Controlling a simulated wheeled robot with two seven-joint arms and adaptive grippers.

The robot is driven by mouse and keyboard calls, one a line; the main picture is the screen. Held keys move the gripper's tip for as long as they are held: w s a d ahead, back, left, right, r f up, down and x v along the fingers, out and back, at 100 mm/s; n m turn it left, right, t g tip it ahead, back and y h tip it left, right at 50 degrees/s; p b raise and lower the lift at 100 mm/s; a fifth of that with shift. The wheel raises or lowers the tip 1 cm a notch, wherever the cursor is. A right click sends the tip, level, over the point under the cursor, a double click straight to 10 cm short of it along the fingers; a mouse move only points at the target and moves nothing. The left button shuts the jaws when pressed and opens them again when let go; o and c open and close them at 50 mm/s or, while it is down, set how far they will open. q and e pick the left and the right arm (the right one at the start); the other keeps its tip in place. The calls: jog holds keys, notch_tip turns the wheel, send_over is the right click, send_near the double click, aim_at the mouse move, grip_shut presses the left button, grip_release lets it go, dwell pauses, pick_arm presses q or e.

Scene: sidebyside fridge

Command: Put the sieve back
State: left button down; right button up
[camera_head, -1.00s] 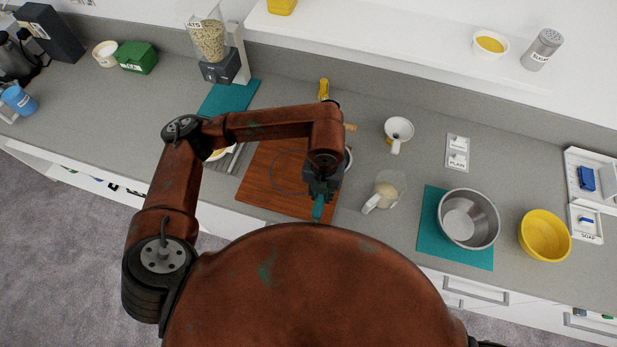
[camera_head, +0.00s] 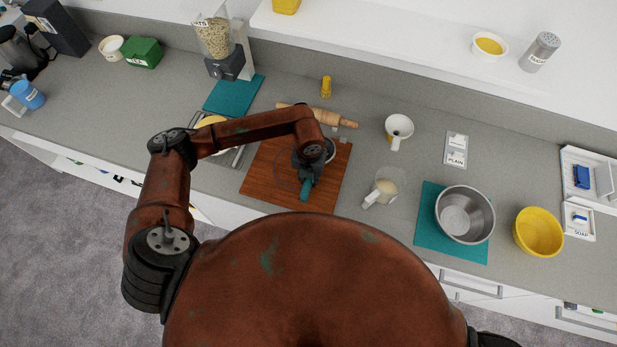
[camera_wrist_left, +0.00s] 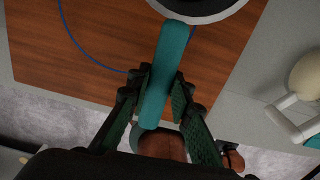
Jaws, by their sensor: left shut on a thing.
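The sieve's teal handle (camera_head: 306,190) is between the fingers of my left gripper (camera_head: 309,176), which is shut on it. In the left wrist view the handle (camera_wrist_left: 165,72) runs up from the fingers to a round, pale-rimmed head (camera_wrist_left: 207,12), cut off by the top edge. In the head view my gripper and arm partly hide the sieve's head over the wooden board (camera_head: 258,182). A thin blue ring outline (camera_wrist_left: 85,50) is marked on the board, to the left of the sieve. My right gripper is not in view.
A rolling pin (camera_head: 325,117) lies behind the board. A glass jug (camera_head: 388,184), a white funnel-like cup (camera_head: 398,127), a steel bowl (camera_head: 465,214) on a teal mat (camera_head: 428,236) and a yellow bowl (camera_head: 539,232) stand to the right. A plate with cutlery is partly behind my arm.

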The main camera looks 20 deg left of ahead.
pick_arm(q)
jog(key=c, duration=2.2)
grip_release()
jog(key=shift+f, duration=0.15)
jog(key=o, duration=0.5)
jog(key=shift+c, duration=0.2)
jog(key=shift+f, duration=0.1)
jog(key=r, duration=0.2)
jog(key=r+b, duration=0.1)
jog(key=r, duration=0.1)
jog(key=r+b, duration=0.1)
jog(key=r, duration=0.2)
jog(key=shift+w, duration=0.35)
jog(key=shift+r, duration=0.45)
